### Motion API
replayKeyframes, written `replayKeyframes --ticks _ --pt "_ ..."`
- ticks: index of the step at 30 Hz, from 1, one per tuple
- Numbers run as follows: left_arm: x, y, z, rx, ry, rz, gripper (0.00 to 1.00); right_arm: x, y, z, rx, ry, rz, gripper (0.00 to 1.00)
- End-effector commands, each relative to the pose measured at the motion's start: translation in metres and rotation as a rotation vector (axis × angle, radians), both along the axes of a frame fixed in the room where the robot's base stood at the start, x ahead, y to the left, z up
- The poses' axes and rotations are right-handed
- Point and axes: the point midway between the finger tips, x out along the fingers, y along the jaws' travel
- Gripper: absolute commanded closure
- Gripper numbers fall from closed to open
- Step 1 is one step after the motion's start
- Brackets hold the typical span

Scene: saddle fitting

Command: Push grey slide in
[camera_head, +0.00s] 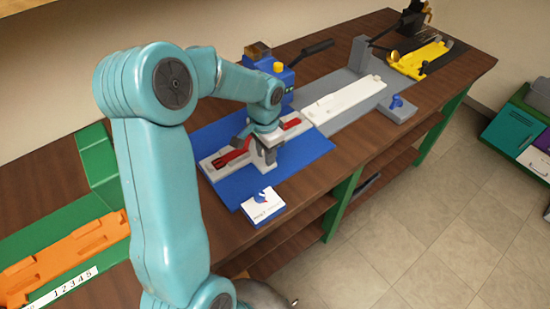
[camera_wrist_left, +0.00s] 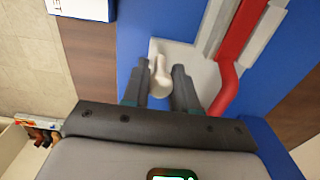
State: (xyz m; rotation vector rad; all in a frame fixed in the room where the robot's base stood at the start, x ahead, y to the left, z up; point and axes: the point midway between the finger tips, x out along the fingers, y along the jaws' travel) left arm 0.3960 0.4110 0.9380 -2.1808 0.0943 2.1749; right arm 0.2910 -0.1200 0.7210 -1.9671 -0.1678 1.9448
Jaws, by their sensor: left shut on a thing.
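A pale grey fixture (camera_head: 218,169) with red bars (camera_head: 233,156) lies on a blue mat (camera_head: 312,147). My left gripper (camera_head: 265,158) is over its front middle, pointing down. In the left wrist view, the left gripper (camera_wrist_left: 161,88) is shut on a pale grey knob (camera_wrist_left: 159,70), which stands at a pale plate (camera_wrist_left: 188,58) on the blue mat. Beside it a bent red bar (camera_wrist_left: 236,52) runs along a grey rail. The knob seems to belong to the grey slide. How far in the slide sits cannot be told. My right gripper is not in view.
A white card or box (camera_head: 263,205) lies at the mat's front corner. Behind stands a blue block with a yellow knob and black lever (camera_head: 312,52). To the right is a grey station with a white part (camera_head: 345,98); orange parts (camera_head: 65,258) lie left. The bench's front edge is close.

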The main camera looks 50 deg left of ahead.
Motion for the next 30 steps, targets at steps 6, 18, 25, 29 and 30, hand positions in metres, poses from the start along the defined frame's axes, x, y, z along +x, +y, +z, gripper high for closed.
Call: replayKeyframes --ticks 6,18,25,29,30 --pt "-0.001 0.013 0.001 0.002 0.003 0.002 0.90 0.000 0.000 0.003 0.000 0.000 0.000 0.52" --pt "-0.002 0.029 0.000 0.001 0.007 0.001 0.90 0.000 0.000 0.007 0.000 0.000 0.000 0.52" --pt "-0.001 0.040 0.000 0.000 0.009 0.002 0.90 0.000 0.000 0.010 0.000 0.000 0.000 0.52" --pt "-0.001 0.046 -0.001 0.000 0.009 0.003 0.89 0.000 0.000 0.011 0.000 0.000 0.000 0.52" --pt "-0.001 0.047 -0.001 -0.001 0.009 0.002 0.89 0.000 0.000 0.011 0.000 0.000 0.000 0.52"
